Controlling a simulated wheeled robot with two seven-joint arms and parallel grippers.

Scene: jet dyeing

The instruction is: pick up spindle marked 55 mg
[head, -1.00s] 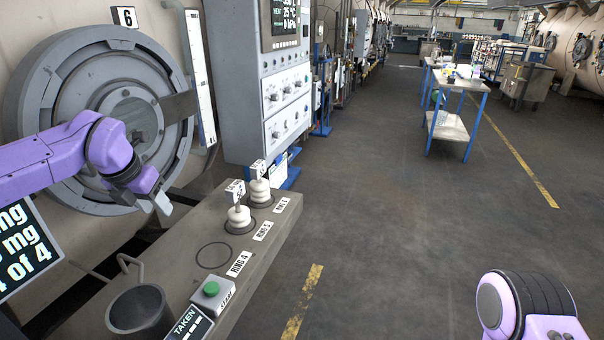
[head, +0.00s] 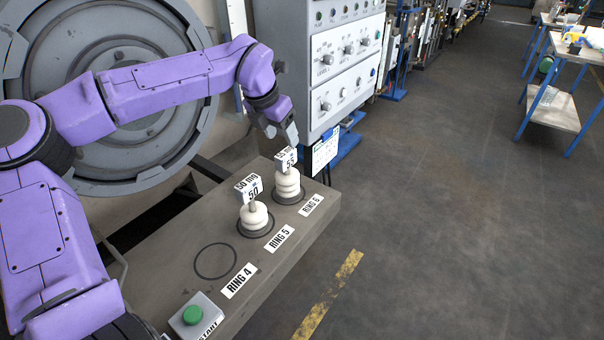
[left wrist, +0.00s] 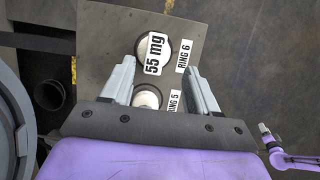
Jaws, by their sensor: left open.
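The spindle marked 55 mg (head: 288,186) is a white stacked spindle with a tag on top, standing upright on ring 6 of the grey ledge. Its 55 mg tag also shows in the left wrist view (left wrist: 155,53), beyond the fingertips. My left gripper (head: 286,138) is open just above and behind this tag, which it partly overlaps in the head view. In the left wrist view the two fingers (left wrist: 160,78) are spread with nothing held between them. A similar spindle marked 50 mg (head: 254,218) stands on ring 5.
Ring 4 (head: 216,261) is an empty marked circle on the ledge (head: 180,278). A green start button (head: 193,315) sits at the near end. The grey control panel (head: 340,60) rises close behind the gripper. Open floor lies to the right.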

